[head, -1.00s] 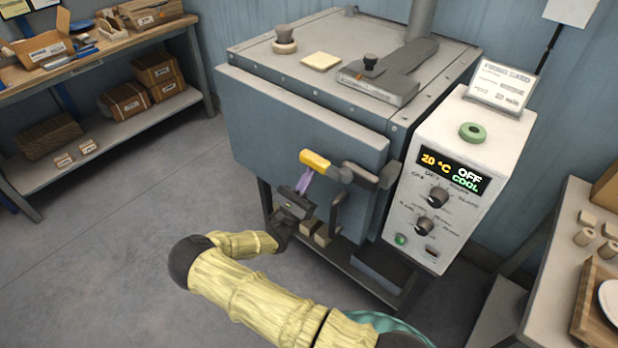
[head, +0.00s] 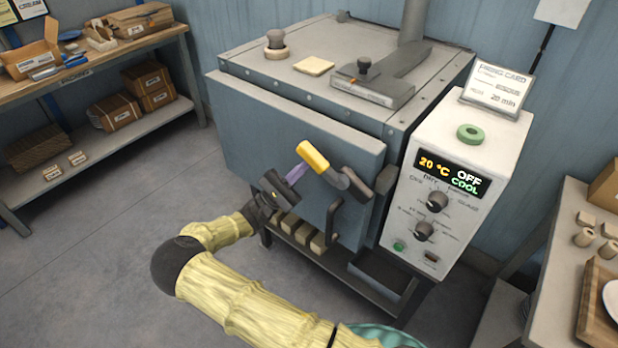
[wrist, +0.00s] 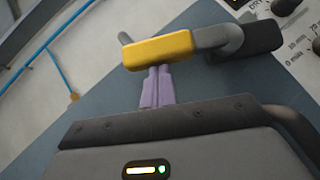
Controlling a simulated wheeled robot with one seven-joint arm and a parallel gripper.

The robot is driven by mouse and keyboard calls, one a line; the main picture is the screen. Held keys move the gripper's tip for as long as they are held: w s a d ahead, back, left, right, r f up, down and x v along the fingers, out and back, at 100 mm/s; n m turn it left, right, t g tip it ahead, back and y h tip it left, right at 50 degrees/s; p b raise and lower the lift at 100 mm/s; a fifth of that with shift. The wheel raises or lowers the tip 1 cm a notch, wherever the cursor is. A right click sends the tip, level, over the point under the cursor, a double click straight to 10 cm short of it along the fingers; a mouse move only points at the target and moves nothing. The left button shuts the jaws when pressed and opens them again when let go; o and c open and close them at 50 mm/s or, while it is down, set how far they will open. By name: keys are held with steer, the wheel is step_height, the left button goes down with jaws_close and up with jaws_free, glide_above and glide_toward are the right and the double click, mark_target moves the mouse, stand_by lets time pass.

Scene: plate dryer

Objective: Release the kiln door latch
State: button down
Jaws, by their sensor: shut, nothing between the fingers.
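The kiln door (head: 270,140) is a blue-grey panel on the kiln's front, and it looks closed. Its latch has a yellow grip (head: 313,156) on a grey lever (head: 350,183) that slopes up to the left from the door's right edge. The yellow grip also shows in the wrist view (wrist: 158,50). My gripper (head: 300,170) has its purple fingers together, with nothing between them. In the wrist view, the fingertips (wrist: 158,72) meet the lower edge of the yellow grip and appear to touch it. The exact contact is hard to see.
A dark door handle (head: 334,222) stands out below the latch. The control box (head: 450,180) at the right reads 20 °C, OFF, COOL. A shelf with boxes (head: 130,95) stands at left, and a table (head: 560,240) at right. Floor at left is clear.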

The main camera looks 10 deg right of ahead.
steer(key=r+m+g, duration=0.1)
steer(key=m, duration=0.1)
steer(key=r+m+g, duration=0.1)
steer(key=m+g, duration=0.1)
steer(key=r+m+g+y, duration=0.1)
steer(key=m+g, duration=0.1)
steer(key=shift+s+d+r, duration=0.2)
steer(key=shift+s, duration=0.05)
steer(key=shift+s+d+r+m+g+y, duration=0.25)
steer(key=shift+r+m+g+y, duration=0.3)
steer(key=shift+m, duration=0.4)
steer(key=shift+s+d+r+m+g+y, duration=0.2)
steer(key=shift+r+m+g+y, duration=0.35)
steer(key=shift+m, duration=0.4)
steer(key=shift+w+a+f+b, duration=0.25)
steer(key=shift+w+f+b, duration=0.05)
steer(key=shift+b, duration=0.15)
steer(key=w+a+f, duration=0.1)
steer(key=w+a+f+b, duration=0.1)
steer(key=a, duration=0.1)
steer(key=shift+w+f, duration=0.1)
steer(key=shift+w, duration=0.1)
steer(key=b, duration=0.2)
glide_toward(306, 155)
steer(key=shift+w+a+f, duration=0.8)
steer(key=shift+a+f, duration=0.2)
steer(key=shift+a, duration=0.05)
